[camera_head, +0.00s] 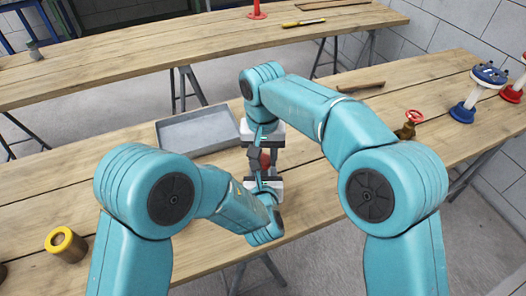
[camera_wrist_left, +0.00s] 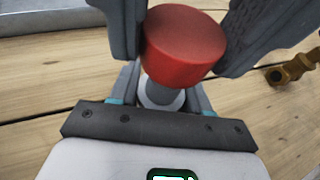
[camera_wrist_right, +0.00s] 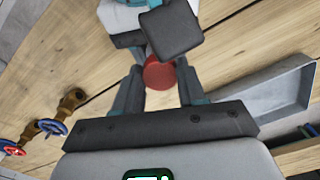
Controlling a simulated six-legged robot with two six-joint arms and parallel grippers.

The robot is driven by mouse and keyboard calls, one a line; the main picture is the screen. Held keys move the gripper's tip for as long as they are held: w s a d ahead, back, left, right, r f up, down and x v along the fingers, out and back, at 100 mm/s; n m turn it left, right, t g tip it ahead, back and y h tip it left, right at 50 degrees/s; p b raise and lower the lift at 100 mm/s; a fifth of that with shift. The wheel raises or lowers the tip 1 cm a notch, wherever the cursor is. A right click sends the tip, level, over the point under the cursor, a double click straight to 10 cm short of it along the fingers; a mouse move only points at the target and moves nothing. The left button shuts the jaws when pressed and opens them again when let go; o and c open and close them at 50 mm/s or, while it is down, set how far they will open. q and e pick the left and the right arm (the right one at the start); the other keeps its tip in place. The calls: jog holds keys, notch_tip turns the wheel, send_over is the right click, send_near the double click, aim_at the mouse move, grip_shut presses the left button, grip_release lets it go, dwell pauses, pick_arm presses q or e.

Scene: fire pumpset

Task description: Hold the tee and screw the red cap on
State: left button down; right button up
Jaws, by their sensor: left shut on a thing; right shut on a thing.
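The red cap (camera_wrist_left: 183,48) sits on top of the grey tee (camera_wrist_left: 160,95) in the left wrist view. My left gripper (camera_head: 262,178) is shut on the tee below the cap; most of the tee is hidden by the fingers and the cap. My right gripper (camera_head: 262,148) comes from the far side, with its fingers on both sides of the red cap. In the right wrist view the cap (camera_wrist_right: 159,74) lies between the right fingers. I cannot tell how far the cap is threaded.
A grey tray (camera_head: 196,132) stands on the bench just beyond the grippers. A brass valve with a red wheel (camera_head: 408,126) and a blue-topped part (camera_head: 466,106) stand at right. A yellow-rimmed brass cylinder (camera_head: 66,245) stands at left.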

dwell(0.5)
jog(key=shift+f, duration=0.9)
jog(key=shift+f, duration=0.55)
jog(key=o, duration=1)
jog(key=shift+o, duration=0.2)
